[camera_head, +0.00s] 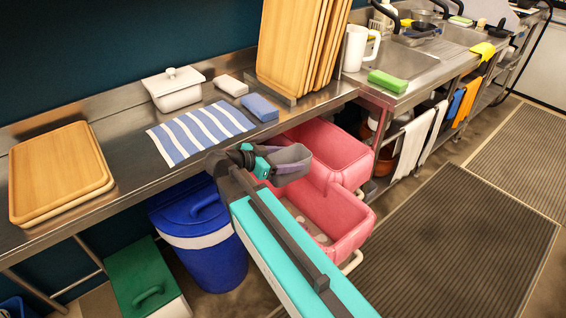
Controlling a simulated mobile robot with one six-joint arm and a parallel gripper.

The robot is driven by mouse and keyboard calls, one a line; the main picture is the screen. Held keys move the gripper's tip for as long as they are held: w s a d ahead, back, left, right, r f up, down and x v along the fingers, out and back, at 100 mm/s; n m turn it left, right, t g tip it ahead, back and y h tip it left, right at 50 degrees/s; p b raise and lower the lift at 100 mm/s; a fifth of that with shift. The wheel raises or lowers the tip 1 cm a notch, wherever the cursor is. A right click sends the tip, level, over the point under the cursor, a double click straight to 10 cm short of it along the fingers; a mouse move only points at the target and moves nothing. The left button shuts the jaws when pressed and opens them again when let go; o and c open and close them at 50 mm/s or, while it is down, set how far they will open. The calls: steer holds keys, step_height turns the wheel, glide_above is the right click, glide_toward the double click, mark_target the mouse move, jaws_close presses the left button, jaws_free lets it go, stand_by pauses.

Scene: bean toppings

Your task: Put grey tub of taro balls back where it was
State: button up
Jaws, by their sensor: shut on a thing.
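The grey tub (292,165) is at my gripper, above the edge of the steel counter (330,96) and the pink bins. My gripper (266,160) is shut on the tub, at its left side in the picture. The tub looks tilted, with its dark inside partly showing. I cannot make out any taro balls in it. My arm hides part of the bins and the counter edge below.
A blue-striped cloth (200,132), blue sponge (260,107) and white lidded pot (174,89) lie on the counter. Pink bins (335,162) stand below, beside a blue barrel (213,250). Wooden boards (62,172) lie at left; others stand upright (290,45) behind.

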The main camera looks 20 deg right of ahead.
steer(key=w+d+r+n+t+y+p, duration=0.1)
steer(key=w+d+r+p, duration=0.1)
steer(key=r+p, duration=0.55)
steer(key=w+d+r+n+t+p, duration=0.15)
steer(key=r+p, duration=0.35)
steer(key=r, duration=0.5)
steer(key=w+a+r+n+t+y+p, duration=0.2)
steer(key=w+a+r+n+y, duration=0.1)
steer(key=r, duration=0.3)
steer(key=w+a+r+n+t+y+p, duration=0.2)
steer(key=w+a+r+n+y+p, duration=0.1)
steer(key=r+n+y, duration=0.2)
steer(key=w+a+r+n+t+y+p, duration=0.2)
steer(key=w+a+r+n+t+y, duration=0.1)
steer(key=r, duration=0.6)
steer(key=shift+w+a+r+n+y, duration=0.2)
steer(key=shift+w+a+n+y, duration=0.15)
steer(key=shift+w+n, duration=0.2)
